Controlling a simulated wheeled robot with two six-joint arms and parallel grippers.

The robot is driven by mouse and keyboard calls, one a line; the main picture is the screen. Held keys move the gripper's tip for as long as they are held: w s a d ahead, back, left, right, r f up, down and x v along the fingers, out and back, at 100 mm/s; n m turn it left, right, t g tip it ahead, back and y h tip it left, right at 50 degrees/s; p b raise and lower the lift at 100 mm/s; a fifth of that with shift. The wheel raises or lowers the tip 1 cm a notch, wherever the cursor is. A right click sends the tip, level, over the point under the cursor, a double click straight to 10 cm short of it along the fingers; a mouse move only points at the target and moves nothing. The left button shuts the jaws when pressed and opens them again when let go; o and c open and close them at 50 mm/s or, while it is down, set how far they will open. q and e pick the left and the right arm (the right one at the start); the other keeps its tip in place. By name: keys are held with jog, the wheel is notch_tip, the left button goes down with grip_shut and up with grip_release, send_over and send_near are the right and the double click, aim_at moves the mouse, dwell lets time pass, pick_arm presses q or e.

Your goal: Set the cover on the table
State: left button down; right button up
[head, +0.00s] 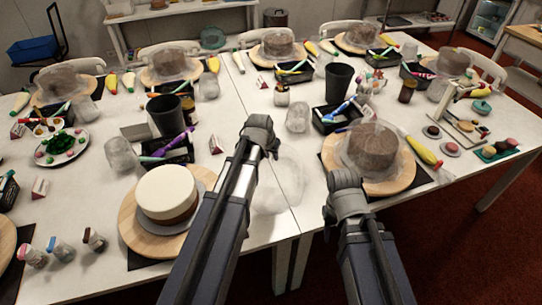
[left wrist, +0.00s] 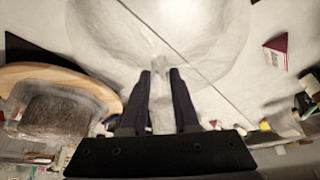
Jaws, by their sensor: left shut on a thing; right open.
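A clear, see-through dome cover (head: 282,188) shows in the head view between my two arms, over the bare white table near the table seam. My left gripper (head: 268,152) is shut on it. In the left wrist view my left gripper's fingers (left wrist: 160,80) hold its knob, and the wide clear dome (left wrist: 215,60) spreads beyond them. I cannot tell whether its rim touches the table. A white-topped cake with a brown side (head: 167,193) sits uncovered on a round wooden turntable (head: 130,228) at left. My right gripper (head: 347,185) is open, its fingers mostly hidden.
A chocolate cake (head: 373,150) under a clear cover stands on a turntable (head: 395,185) at right. Dark cups (head: 338,82), tool trays (head: 180,148) and small jars (head: 62,247) crowd the white table. Bare tabletop lies around the held cover.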

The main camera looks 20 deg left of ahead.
pick_arm(q)
jog(key=c, duration=0.7)
grip_release()
jog(key=shift+o, duration=0.2)
jog(key=p+v, duration=1.2)
jog(key=s+d+m+g+y, duration=0.1)
jog(key=s+d+g, duration=0.1)
jog(key=s+d, duration=0.5)
jog(key=s+d+f+m+g, duration=0.1)
jog(key=s+d+g, duration=0.2)
jog(key=s+d, duration=0.3)
jog(key=s, duration=0.5)
jog(key=shift+s+d+f+m+y+b, duration=0.3)
jog(key=shift+d+m+y, duration=0.05)
jog(key=shift+m+y, duration=0.05)
